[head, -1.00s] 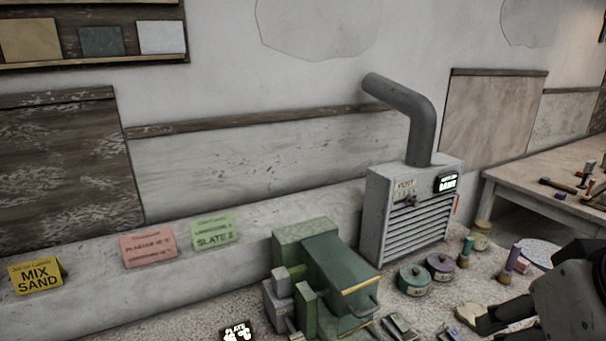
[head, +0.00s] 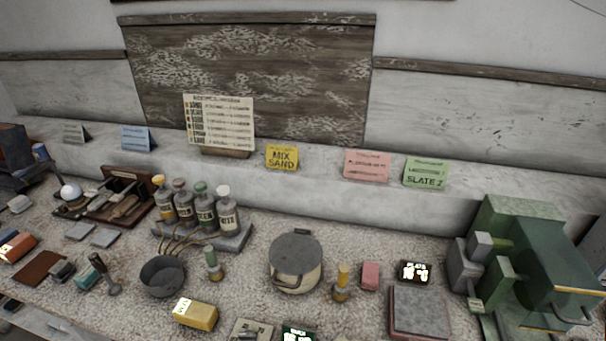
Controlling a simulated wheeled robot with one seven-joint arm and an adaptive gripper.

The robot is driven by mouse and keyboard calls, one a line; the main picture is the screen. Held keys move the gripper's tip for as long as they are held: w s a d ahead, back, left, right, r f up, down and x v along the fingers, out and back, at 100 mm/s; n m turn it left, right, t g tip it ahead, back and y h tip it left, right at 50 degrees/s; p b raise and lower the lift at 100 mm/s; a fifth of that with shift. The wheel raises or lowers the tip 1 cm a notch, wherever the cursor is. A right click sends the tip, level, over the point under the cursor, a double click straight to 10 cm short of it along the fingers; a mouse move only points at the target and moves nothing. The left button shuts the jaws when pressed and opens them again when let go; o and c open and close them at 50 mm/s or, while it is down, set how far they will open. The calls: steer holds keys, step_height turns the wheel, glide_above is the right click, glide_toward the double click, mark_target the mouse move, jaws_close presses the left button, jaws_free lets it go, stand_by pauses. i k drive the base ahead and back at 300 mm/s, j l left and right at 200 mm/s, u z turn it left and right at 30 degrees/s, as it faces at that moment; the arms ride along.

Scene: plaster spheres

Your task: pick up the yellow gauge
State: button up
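A yellow block (head: 196,314) with a pale label on its top lies near the front edge of the view, left of centre; it looks like a small gauge, but I cannot read its label. A small yellow-handled tool (head: 342,280) with a round base stands upright to the right of the lidded pot. I cannot tell for sure which of these yellow things is the gauge. My gripper is not in view now.
A grey pan (head: 162,276) is behind and left of the yellow block, and a lidded pot (head: 296,262) is behind and right. Several bottles (head: 204,212) stand on a rack. A flat grey-topped plate (head: 419,310) and green machine (head: 540,265) are at right.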

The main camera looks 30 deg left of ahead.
mark_target(196, 314)
steer(key=u, duration=1.8)
steer(key=z, duration=2.15)
steer(key=u, duration=2.25)
